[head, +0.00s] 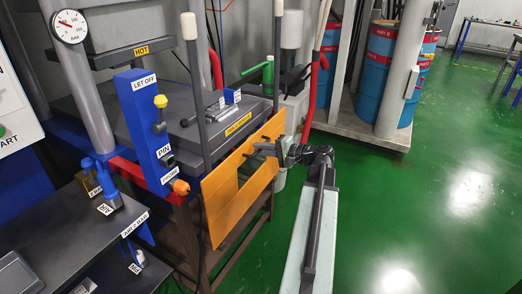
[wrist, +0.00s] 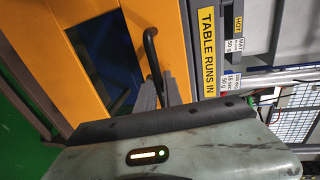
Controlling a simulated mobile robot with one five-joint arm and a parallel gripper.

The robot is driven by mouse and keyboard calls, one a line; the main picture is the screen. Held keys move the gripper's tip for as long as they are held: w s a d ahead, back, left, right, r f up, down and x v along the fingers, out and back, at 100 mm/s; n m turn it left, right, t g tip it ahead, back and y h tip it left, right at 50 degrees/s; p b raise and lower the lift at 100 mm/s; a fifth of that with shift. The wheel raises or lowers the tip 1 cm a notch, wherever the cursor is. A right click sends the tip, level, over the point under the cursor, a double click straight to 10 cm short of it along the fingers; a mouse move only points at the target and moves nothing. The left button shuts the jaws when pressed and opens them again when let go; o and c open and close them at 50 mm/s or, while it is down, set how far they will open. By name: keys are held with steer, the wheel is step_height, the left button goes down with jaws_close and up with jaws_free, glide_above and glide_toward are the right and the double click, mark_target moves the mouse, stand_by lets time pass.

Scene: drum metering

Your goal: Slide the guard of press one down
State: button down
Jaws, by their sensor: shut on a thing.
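The orange guard (head: 237,197) of the press hangs low in front of the press bed, between two upright grey posts with white caps. It has a dark window and a black bar handle on its right part. In the head view my gripper (head: 268,147) reaches the guard from the right. In the wrist view my gripper (wrist: 165,92) is shut on the black handle (wrist: 150,52), with the orange guard (wrist: 88,25) behind it. The fingers partly hide the lower end of the handle.
A blue "LET OFF" panel (head: 147,125) with knobs stands left of the guard. A yellow "TABLE RUNS IN" label (wrist: 207,52) is beside the guard. Blue-and-red drums (head: 378,75) stand at the back. The green floor (head: 440,210) at right is clear.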

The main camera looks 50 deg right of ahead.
steer(key=shift+s+a+f, duration=0.1)
steer(key=shift+f, duration=0.15)
steer(key=c, duration=1.8)
jaws_free()
steer(key=shift+o, duration=0.2)
steer(key=shift+s, duration=0.1)
steer(key=p+v, duration=0.1)
steer(key=v, duration=0.6)
steer(key=shift+s+r+p, duration=0.15)
steer(key=shift+s+p, duration=0.1)
steer(key=shift+p, duration=0.05)
